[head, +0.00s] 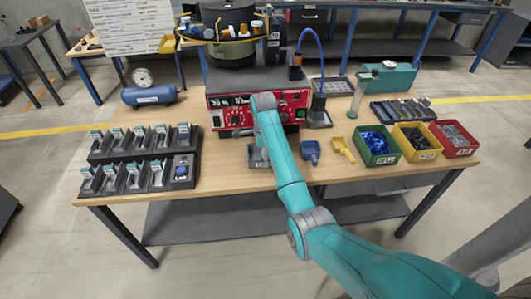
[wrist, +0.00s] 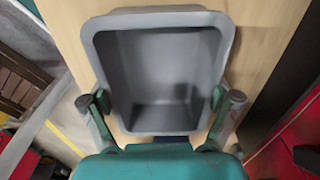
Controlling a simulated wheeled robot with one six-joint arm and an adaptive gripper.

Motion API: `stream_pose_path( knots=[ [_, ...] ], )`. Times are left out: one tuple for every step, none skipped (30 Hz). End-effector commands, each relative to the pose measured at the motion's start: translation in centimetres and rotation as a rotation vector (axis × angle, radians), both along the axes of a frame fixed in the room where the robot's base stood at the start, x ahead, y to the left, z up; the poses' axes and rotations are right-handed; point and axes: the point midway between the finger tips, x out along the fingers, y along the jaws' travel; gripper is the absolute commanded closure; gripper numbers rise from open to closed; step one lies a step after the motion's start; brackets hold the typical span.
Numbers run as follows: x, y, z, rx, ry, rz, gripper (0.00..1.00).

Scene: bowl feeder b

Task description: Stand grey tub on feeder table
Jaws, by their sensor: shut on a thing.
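The grey tub (wrist: 160,118) fills the middle of the wrist view, its open side facing the camera, and it looks empty. My gripper (wrist: 164,104) has one finger on each side of the tub and is shut on it. In the head view the tub (head: 258,158) is a small grey shape near the front middle of the wooden feeder table (head: 225,184), partly hidden by my arm. I cannot tell whether its base touches the table.
A red control box (head: 228,117) under the bowl feeder (head: 232,52) stands behind. A blue scoop (head: 310,151), a yellow scoop (head: 343,150) and green (head: 383,157), yellow (head: 417,155) and red (head: 456,151) bins lie right. A dark rack (head: 130,178) stands left.

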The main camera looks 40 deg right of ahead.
Motion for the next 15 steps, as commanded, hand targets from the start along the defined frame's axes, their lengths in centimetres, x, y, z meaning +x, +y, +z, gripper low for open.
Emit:
stream_pose_path(
  knots=[
    [-0.13, 0.34, -0.52, 0.001, 0.001, 0.0, 0.53],
    [-0.16, 0.43, -0.69, 0.0, 0.0, 0.0, 0.53],
    [-0.16, 0.48, -0.77, -0.001, -0.001, 0.0, 0.53],
    [-0.14, 0.47, -0.77, -0.001, -0.001, -0.001, 0.53],
    [-0.13, 0.45, -0.74, -0.001, -0.002, -0.001, 0.53],
    [-0.13, 0.44, -0.73, -0.001, -0.002, -0.001, 0.53],
    [-0.13, 0.43, -0.72, -0.001, -0.002, -0.001, 0.53],
    [-0.13, 0.43, -0.72, -0.001, -0.001, -0.001, 0.53],
    [-0.14, 0.42, -0.74, -0.001, -0.001, -0.001, 0.53],
    [-0.14, 0.42, -0.78, -0.001, -0.001, -0.001, 0.53],
    [-0.14, 0.41, -0.85, -0.001, -0.001, -0.001, 0.53],
    [-0.14, 0.41, -0.97, -0.001, -0.001, -0.001, 0.53],
    [-0.14, 0.41, -0.98, -0.001, -0.001, -0.001, 0.07],
    [-0.14, 0.41, -0.97, -0.001, -0.001, -0.001, 0.0],
    [-0.14, 0.41, -0.96, -0.001, -0.001, -0.001, 0.0]
  ],
)
